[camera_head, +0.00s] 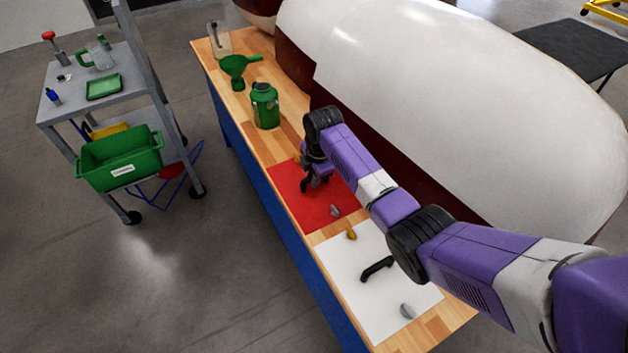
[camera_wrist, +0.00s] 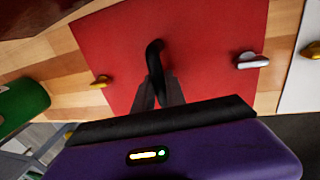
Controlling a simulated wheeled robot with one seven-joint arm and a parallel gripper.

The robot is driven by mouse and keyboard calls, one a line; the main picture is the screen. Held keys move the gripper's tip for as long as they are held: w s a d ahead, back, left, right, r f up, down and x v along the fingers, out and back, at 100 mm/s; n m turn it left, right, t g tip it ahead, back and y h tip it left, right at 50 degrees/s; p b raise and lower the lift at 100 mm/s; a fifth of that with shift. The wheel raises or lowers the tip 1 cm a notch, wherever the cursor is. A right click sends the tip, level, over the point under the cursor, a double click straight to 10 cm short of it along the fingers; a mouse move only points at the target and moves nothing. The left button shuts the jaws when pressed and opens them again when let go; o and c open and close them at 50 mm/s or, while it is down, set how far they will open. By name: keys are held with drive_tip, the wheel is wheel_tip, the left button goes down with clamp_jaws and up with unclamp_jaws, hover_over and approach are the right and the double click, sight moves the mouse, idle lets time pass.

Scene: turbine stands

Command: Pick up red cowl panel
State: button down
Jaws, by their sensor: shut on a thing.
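The red cowl panel (camera_head: 289,196) lies flat on or very close to the wooden bench top; I cannot tell if there is a gap under it. It also fills much of the wrist view (camera_wrist: 213,35). A black curved handle (camera_wrist: 154,55) stands at its middle, with a silver latch (camera_wrist: 252,61) on one side and a yellow latch (camera_wrist: 100,82) on the other. My gripper (camera_head: 309,184) is above the panel, pointing down. In the wrist view my gripper's fingers (camera_wrist: 158,90) are shut on the black handle. My arm hides the panel's far right part.
A white panel (camera_head: 345,280) with a black handle lies nearer on the bench. A green can (camera_head: 265,106) and green funnel (camera_head: 235,72) stand beyond. A large white and dark-red shell (camera_head: 440,90) borders the bench on the right. A grey cart (camera_head: 60,105) stands left, across open floor.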

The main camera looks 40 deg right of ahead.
drive_tip(key=shift+r, duration=0.15)
drive_tip(key=shift+w+a+r+b, duration=0.1)
drive_tip(key=shift+a+r+b, duration=0.05)
drive_tip(key=shift+b, duration=0.15)
wheel_tip(320, 180, up, 7)
drive_tip(key=shift+f+b, duration=0.2)
drive_tip(key=shift+b, duration=0.4)
drive_tip(key=w+a+b, duration=0.2)
drive_tip(key=a, duration=0.7)
drive_tip(key=w+a+b, duration=0.2)
drive_tip(key=w+a, duration=0.1)
drive_tip(key=a, duration=0.7)
drive_tip(key=shift+w, duration=0.2)
drive_tip(key=c, duration=1.9)
unclamp_jaws()
drive_tip(key=shift+c, duration=0.2)
clamp_jaws()
